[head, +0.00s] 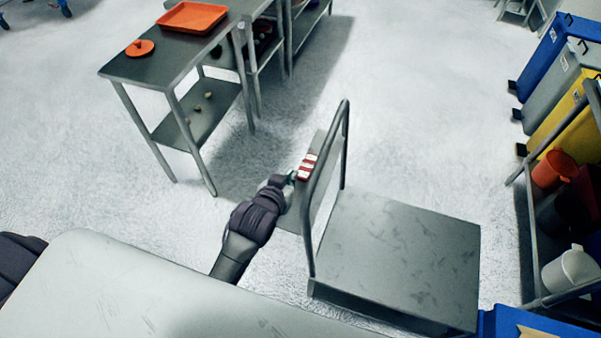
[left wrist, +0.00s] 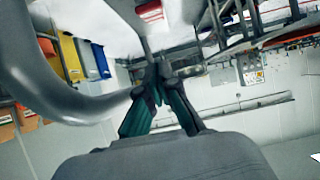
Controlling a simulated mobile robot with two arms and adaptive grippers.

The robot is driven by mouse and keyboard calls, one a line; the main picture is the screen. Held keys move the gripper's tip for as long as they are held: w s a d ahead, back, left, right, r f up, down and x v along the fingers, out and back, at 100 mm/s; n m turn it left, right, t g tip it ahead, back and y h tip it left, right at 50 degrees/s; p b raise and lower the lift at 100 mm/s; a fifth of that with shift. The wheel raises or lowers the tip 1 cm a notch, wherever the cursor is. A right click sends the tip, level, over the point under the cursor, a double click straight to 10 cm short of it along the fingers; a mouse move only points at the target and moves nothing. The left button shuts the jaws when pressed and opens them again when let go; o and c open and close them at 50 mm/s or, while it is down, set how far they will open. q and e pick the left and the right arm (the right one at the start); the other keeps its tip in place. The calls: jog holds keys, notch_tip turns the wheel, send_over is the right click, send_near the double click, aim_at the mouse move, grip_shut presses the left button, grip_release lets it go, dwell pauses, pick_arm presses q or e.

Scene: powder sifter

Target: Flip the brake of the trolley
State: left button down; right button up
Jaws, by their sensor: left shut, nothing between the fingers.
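The trolley (head: 400,245) is a grey flat platform with an upright tubular handle (head: 345,130) at its left end. A red and white striped brake pedal (head: 308,167) is on the grey plate just left of the handle. My left gripper (head: 291,178) is shut and empty, close to the lower left of the pedal. I cannot tell if they touch. In the left wrist view the closed fingertips (left wrist: 157,72) point toward the pedal (left wrist: 150,11), with a visible gap in the picture. The curved handle tube (left wrist: 45,85) passes close on the left. My right gripper is not in view.
A steel table (head: 150,65) with an orange tray (head: 192,17) stands at upper left. Colored bins (head: 555,50) and a rack with pots (head: 570,270) line the right. Open floor lies between table and bins. A pale surface (head: 150,295) fills the lower left.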

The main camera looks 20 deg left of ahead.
pick_arm(q)
send_over(301, 178)
jog(key=f, duration=0.4)
jog(key=shift+w+f+p, duration=0.25)
jog(key=shift+f+p, duration=0.05)
jog(key=shift+p, duration=0.1)
notch_tip(301, 178, down, 3)
jog(key=shift+s+f, duration=0.1)
jog(key=shift+s, duration=0.05)
jog(key=shift+s+f+p, duration=0.2)
jog(key=shift+f+p, duration=0.1)
jog(key=shift+f, duration=0.2)
